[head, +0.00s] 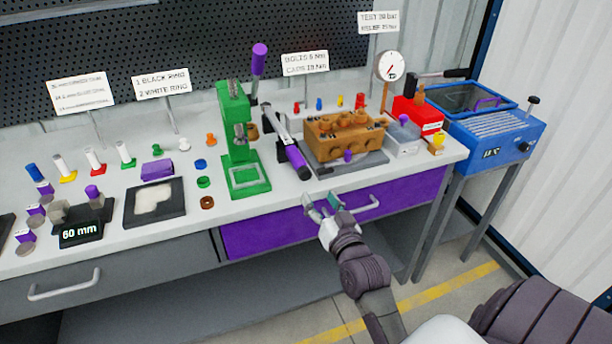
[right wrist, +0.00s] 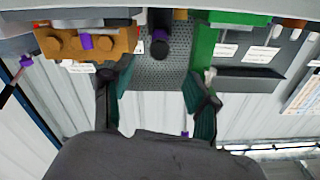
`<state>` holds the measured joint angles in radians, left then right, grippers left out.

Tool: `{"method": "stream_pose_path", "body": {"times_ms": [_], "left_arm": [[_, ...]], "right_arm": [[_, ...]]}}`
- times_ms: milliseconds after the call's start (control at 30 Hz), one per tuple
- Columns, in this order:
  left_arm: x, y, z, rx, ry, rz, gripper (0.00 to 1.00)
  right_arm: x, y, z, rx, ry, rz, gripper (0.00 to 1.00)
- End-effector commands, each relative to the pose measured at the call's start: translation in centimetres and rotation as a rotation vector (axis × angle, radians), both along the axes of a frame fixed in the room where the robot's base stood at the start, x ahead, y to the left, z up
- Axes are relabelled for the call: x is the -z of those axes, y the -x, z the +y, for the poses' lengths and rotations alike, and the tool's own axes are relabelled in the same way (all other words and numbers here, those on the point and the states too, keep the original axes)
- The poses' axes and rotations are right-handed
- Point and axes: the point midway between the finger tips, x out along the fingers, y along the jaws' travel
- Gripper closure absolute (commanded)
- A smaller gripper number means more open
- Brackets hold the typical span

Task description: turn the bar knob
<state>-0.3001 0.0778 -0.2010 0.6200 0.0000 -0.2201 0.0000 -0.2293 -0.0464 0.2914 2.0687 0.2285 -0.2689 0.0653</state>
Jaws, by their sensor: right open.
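A small black knob (head: 524,147) sits on the front panel of the blue machine (head: 490,148) at the right in the head view. It is too small there to tell its bar shape or which way it points. A black-topped handle (head: 533,100) stands up at the back right of the same machine. My right gripper (head: 323,204) is open and empty in front of the bench's purple drawer, well left of the knob. It also shows in the right wrist view (right wrist: 158,95), with nothing between its fingers. My left gripper is in neither view.
The brown pump block (head: 344,137), green press (head: 240,150) and torque wrench (head: 290,150) stand on the bench behind my right gripper. A red box (head: 417,115) is near the bench's right end. The drawer's handle (head: 362,207) sticks out close beside the gripper.

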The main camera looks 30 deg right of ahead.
Motion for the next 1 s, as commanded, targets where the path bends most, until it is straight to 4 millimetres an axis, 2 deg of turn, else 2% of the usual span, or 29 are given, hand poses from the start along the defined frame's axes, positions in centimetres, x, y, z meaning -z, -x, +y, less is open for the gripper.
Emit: {"method": "stream_pose_path", "body": {"times_ms": [33, 200, 400, 600, 867, 1000], "left_arm": [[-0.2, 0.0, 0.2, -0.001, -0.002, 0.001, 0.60], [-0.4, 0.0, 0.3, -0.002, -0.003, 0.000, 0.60], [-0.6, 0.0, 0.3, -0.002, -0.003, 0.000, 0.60], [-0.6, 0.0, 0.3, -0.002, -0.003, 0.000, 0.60], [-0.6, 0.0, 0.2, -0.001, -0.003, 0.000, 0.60], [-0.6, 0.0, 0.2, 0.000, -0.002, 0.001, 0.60]], "right_arm": [[-0.3, -1.3, -0.3, 0.000, 0.002, -0.003, 0.41], [-0.2, -4.8, -1.2, 0.000, 0.001, -0.001, 0.41], [-0.1, -7.8, -1.9, 0.000, 0.001, 0.000, 0.41], [0.0, -9.1, -2.2, 0.000, 0.001, 0.001, 0.41], [0.0, -9.2, -2.2, -0.001, 0.001, 0.002, 0.41], [0.0, -9.2, -2.2, -0.001, 0.001, 0.002, 0.61]]}}
